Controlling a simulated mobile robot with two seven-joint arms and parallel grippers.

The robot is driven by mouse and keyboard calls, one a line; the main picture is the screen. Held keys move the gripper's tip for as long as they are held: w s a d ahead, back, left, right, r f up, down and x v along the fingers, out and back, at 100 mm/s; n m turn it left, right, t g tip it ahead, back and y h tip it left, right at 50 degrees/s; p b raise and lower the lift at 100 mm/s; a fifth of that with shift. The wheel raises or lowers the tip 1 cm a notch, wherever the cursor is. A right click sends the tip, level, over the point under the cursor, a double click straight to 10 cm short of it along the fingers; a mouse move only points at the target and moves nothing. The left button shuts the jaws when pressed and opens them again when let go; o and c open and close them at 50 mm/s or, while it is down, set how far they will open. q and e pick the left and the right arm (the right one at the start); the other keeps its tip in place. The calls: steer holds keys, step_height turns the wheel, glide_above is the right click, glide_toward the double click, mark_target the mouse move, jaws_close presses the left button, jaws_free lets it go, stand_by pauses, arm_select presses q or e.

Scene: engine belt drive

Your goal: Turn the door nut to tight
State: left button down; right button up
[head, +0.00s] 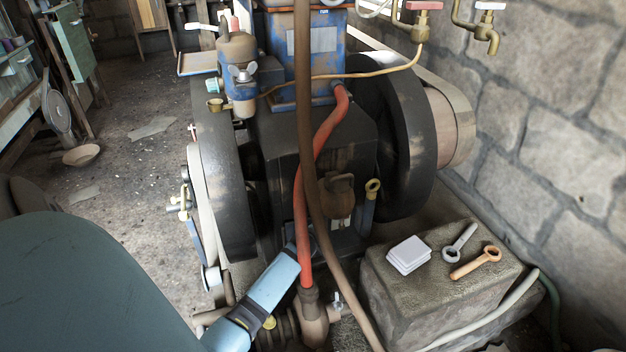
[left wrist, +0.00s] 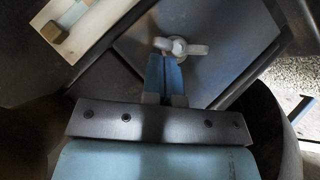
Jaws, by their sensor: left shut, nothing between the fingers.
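The door nut (left wrist: 184,47) is a pale wing nut on a dark flat plate, apparently the door (left wrist: 215,24), in the left wrist view. Its two wings lie roughly level across the picture. My left gripper (left wrist: 165,62) is shut with nothing between its fingers. Its tips are right at the nut's lower left side; I cannot tell whether they touch it. In the head view my light blue left arm reaches to the engine's lower front (head: 280,165). The fingertips and the nut cannot be made out there. My right gripper is not in view.
A red hose (head: 299,215) and a brown pipe (head: 312,190) hang close to my left arm. Black flywheels (head: 225,170) flank the engine. A stone block (head: 400,300) at right holds white tiles (head: 408,254) and two wrench-like tools (head: 475,263).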

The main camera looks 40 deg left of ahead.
arm_select(q)
steer(key=shift+w+d+f, duration=0.1)
steer(key=shift+w+f, duration=0.05)
steer(key=shift+f, duration=0.2)
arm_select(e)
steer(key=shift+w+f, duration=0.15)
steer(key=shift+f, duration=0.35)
arm_select(q)
steer(key=shift+r, duration=0.1)
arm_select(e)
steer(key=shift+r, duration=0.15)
arm_select(q)
steer(key=shift+w+p, duration=0.1)
steer(key=shift+p, duration=0.3)
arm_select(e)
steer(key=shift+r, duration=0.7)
arm_select(q)
steer(key=shift+g, duration=0.4)
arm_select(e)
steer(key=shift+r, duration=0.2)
